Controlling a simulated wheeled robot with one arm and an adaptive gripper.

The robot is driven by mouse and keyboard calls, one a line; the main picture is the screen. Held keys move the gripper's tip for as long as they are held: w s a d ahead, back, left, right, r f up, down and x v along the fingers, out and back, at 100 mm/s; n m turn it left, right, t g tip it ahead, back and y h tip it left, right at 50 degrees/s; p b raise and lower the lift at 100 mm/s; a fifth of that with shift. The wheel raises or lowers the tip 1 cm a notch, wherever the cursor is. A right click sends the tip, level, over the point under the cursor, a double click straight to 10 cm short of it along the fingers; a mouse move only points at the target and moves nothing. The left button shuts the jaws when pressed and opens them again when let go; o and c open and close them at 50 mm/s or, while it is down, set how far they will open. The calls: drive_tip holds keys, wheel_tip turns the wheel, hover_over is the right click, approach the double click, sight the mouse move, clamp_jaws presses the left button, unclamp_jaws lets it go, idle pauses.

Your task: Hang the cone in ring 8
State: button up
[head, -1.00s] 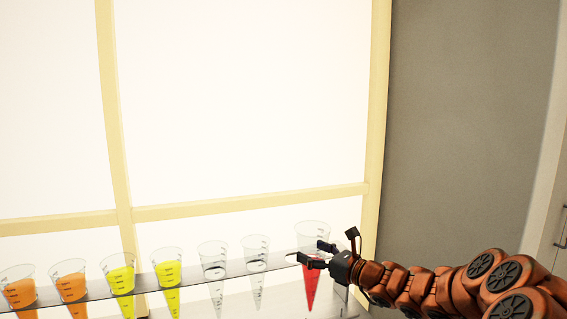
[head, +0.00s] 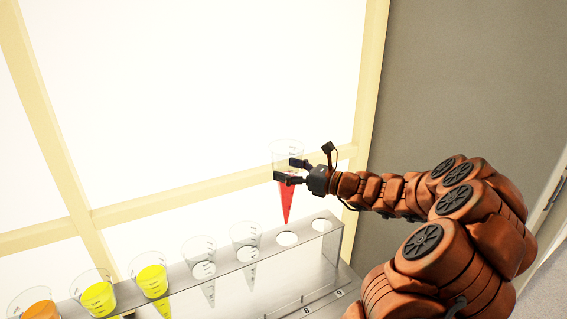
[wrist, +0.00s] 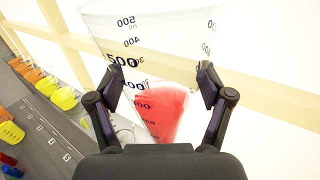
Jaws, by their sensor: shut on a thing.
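A clear graduated cone with red juice in its lower part (head: 287,196) is held above the shelf, nearly upright, its tip just over an empty ring. My gripper (head: 284,170) is shut on the cone's upper body. The wrist view shows the cone (wrist: 162,110) between both fingers of my gripper (wrist: 161,82). Ring 8 (head: 287,239) appears to be the empty ring second from the right end, matching the 8 label on the base. The tip looks above it and apart from it; exact alignment is hard to tell.
The last ring at the right (head: 321,224) is empty, seemingly ring 9. Left of ring 8 hang clear cones without visible juice (head: 245,240), then yellow (head: 151,281) and orange (head: 36,306) ones. The shelf's upright end panel (head: 332,245) stands at right.

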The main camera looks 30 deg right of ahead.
sight(295, 186)
drive_tip(key=shift+f+b, duration=1.75)
drive_tip(key=shift+f, duration=0.45)
drive_tip(key=shift+r, duration=0.1)
drive_tip(key=shift+s+d+p, duration=0.1)
drive_tip(key=shift+s+p, duration=0.1)
drive_tip(key=shift+p, duration=0.4)
